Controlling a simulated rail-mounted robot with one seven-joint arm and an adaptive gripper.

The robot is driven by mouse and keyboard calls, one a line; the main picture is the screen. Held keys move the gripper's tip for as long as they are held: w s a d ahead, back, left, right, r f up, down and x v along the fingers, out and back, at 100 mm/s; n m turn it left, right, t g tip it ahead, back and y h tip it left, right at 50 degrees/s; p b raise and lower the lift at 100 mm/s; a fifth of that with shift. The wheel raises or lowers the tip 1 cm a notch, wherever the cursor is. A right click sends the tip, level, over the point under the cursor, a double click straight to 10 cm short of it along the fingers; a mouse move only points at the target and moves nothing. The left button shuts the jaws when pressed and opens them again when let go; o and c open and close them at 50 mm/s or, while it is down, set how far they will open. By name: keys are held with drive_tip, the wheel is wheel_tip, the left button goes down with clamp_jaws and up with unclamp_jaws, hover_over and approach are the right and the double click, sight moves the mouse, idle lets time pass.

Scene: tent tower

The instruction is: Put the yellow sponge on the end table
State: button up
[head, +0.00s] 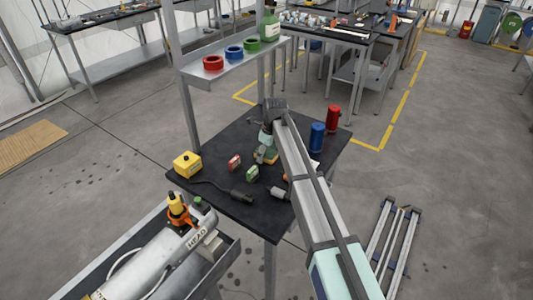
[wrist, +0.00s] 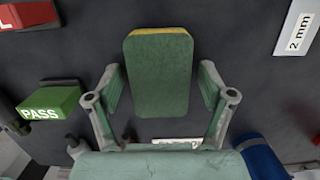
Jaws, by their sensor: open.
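The sponge (wrist: 160,75) lies flat on a black-topped table (head: 215,150), its green scouring side up and a strip of yellow at its far edge in the wrist view. In the head view it shows small and partly hidden (head: 263,158) under my gripper. My gripper (wrist: 160,88) is open, with one finger on each side of the sponge. A gap shows between the sponge and each finger, and nothing is held. I cannot tell which table is the end table.
Near the sponge are a green PASS block (wrist: 48,106), a red block (head: 234,162), a yellow box (head: 187,163) with a cable, a blue can (head: 317,137) and a red can (head: 333,118). A shelf with tape rolls (head: 234,52) stands behind. More tables (head: 330,28) stand farther back.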

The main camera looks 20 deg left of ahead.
sight(270, 153)
wheel_tip(270, 153, up, 12)
drive_tip(key=d+b, duration=0.1)
drive_tip(key=b, duration=0.1)
drive_tip(key=shift+s+d, duration=0.2)
drive_tip(key=shift+d, duration=0.15)
drive_tip(key=shift+r, duration=0.15)
